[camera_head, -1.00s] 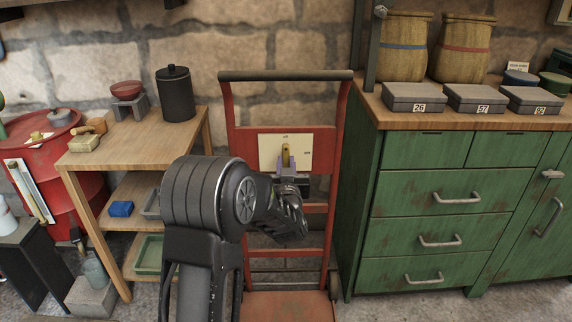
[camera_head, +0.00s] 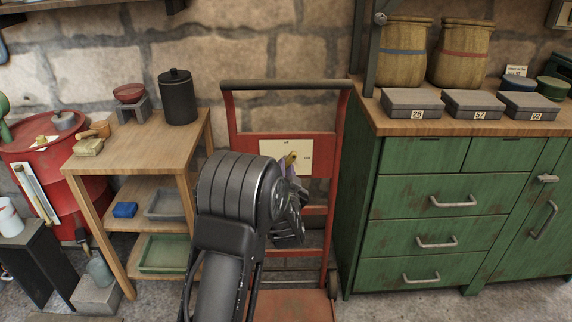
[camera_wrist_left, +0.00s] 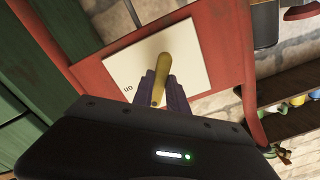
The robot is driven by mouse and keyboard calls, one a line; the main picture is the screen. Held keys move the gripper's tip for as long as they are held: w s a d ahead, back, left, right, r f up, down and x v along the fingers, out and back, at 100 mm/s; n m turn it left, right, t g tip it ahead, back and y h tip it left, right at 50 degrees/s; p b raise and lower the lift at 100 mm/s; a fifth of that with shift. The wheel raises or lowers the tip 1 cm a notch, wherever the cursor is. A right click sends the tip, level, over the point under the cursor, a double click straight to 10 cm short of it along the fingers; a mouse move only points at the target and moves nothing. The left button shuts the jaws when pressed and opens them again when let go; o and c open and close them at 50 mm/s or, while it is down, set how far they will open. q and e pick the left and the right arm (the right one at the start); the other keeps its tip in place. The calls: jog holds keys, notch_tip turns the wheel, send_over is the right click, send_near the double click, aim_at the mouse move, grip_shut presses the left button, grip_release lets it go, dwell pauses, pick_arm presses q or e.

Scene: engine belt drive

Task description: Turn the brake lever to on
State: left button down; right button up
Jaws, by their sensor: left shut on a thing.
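The brake lever (camera_head: 291,158) is a small brass-yellow handle on a cream plate (camera_head: 305,153) fixed to the red hand truck (camera_head: 334,142). The plate has a small mark at its top and another at its right side. In the head view the lever leans to the right of upright. In the left wrist view the lever (camera_wrist_left: 163,50) stands out from the plate (camera_wrist_left: 193,52), whose "on" mark shows at its left. My left gripper (camera_head: 290,168) is shut on the lever; its purple fingers (camera_wrist_left: 165,92) lie either side of it. My forearm hides part of the plate. My right gripper is out of view.
A wooden shelf unit (camera_head: 142,143) with a black canister (camera_head: 177,97) stands left of the truck. A green cabinet (camera_head: 440,195) with grey boxes on top stands close on the right. A red drum (camera_head: 62,170) is at far left.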

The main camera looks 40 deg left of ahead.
pick_arm(q)
jog(key=m+p, duration=0.5)
jog(key=m, duration=0.5)
jog(key=shift+r+m, duration=0.15)
jog(key=shift+m, duration=0.15)
dwell(0.4)
jog(key=c, duration=1.3)
grip_release()
jog(key=shift+p+v, duration=0.45)
jog(key=shift+v, duration=3.45)
